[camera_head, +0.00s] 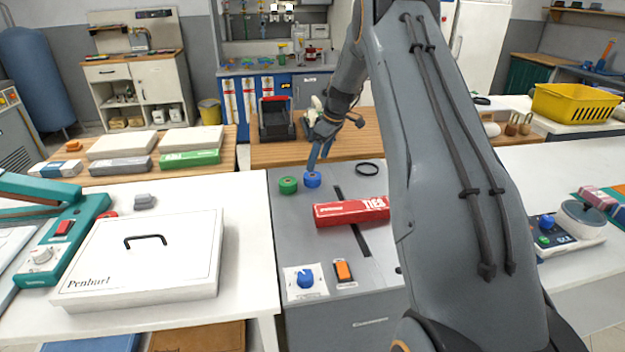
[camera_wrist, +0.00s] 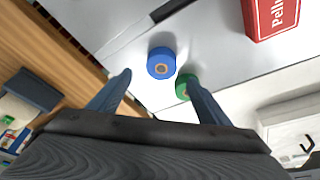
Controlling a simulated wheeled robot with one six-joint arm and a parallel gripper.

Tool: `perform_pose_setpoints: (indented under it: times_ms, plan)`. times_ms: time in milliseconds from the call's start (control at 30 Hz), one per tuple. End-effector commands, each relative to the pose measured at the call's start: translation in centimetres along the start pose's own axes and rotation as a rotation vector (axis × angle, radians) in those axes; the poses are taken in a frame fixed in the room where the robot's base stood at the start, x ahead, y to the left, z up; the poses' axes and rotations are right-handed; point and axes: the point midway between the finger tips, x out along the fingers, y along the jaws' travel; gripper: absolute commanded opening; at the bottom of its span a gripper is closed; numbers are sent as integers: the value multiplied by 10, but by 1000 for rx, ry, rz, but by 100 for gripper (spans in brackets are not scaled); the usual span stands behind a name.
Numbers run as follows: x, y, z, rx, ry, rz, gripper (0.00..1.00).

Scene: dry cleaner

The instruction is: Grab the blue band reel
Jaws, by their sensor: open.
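The blue band reel (camera_head: 312,180) stands on the grey counter, right of the green reel (camera_head: 288,185). In the wrist view the blue band reel (camera_wrist: 161,63) lies ahead of the gap between my fingertips, with its round brown-centred top showing. The green reel (camera_wrist: 185,87) is close beside it, partly behind my right finger. My gripper (camera_head: 318,160) is above and just behind the blue reel in the head view. In the wrist view my gripper (camera_wrist: 158,75) is open and empty, its two fingers spread apart.
A red box (camera_head: 350,211) lies across a dark slot in the counter. A black ring (camera_head: 367,169) lies to the right of the reels. A blue knob (camera_head: 305,279) and an orange switch (camera_head: 343,271) are at the front. A wooden counter (camera_head: 270,154) adjoins behind.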

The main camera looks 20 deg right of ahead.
Motion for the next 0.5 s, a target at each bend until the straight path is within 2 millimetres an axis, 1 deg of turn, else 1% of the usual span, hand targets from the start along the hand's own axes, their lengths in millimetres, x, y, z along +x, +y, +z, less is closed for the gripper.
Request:
perform_pose_setpoints:
  times_ms: [100, 267, 500]
  plan:
    - [13, -2, 0, 0, -1, -2, 71]
    - [26, -2, 1, 1, -2, -2, 71]
    - [57, -3, 2, 1, -1, -1, 71]
